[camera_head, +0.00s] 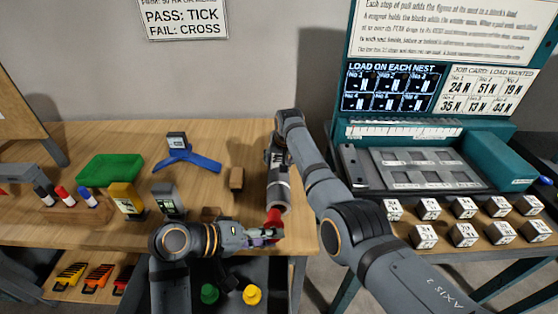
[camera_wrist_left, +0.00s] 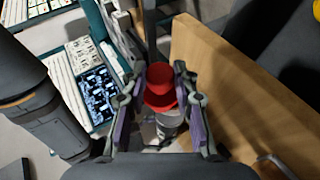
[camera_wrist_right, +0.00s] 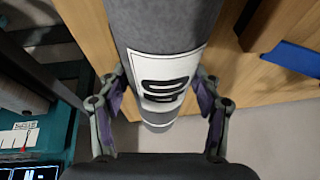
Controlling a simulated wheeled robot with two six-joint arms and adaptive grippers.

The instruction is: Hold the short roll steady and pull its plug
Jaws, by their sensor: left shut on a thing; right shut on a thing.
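The short grey roll (camera_head: 278,189) is held near the table's right edge, with its lower end toward me. My right gripper (camera_head: 277,157) is shut around it. The red plug (camera_head: 273,217) is at the roll's near end. My left gripper (camera_head: 268,235) is shut on the plug.
A small wooden block (camera_head: 236,179) and a blue stand (camera_head: 188,160) are left of the roll. A green tray (camera_head: 108,169), a yellow device (camera_head: 126,199) and a grey device (camera_head: 167,199) stand farther left. A console (camera_head: 425,168) with several white blocks is on the right.

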